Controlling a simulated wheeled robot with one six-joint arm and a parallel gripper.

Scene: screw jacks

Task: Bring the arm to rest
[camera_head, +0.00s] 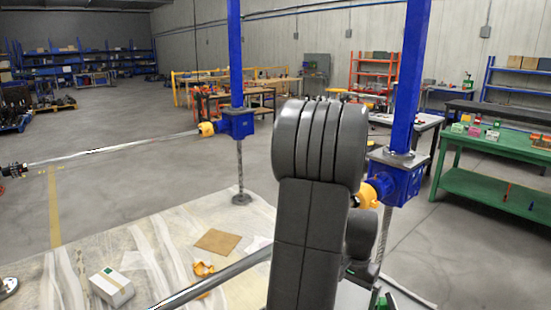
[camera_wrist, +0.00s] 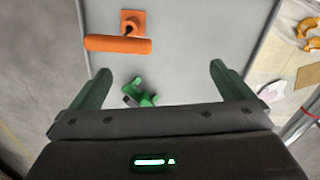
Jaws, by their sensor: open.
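My gripper (camera_wrist: 160,69) shows in the wrist view with its two green fingers wide apart and nothing between them. Beyond the fingers is a flat grey surface (camera_wrist: 190,40). An orange part with a cylindrical bar (camera_wrist: 118,44) lies on it toward the upper left. A small green and dark object (camera_wrist: 140,94) lies near the middle, seen between the fingers but apart from them. In the head view my raised arm fills the centre and hides most of my gripper.
Blue screw jacks (camera_head: 236,123) (camera_head: 400,180) on tall posts stand left and right of my arm. A white box (camera_head: 111,287) and a brown sheet (camera_head: 217,241) lie on the covered floor at left. A green table (camera_head: 490,190) stands at right. Open floor lies at left.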

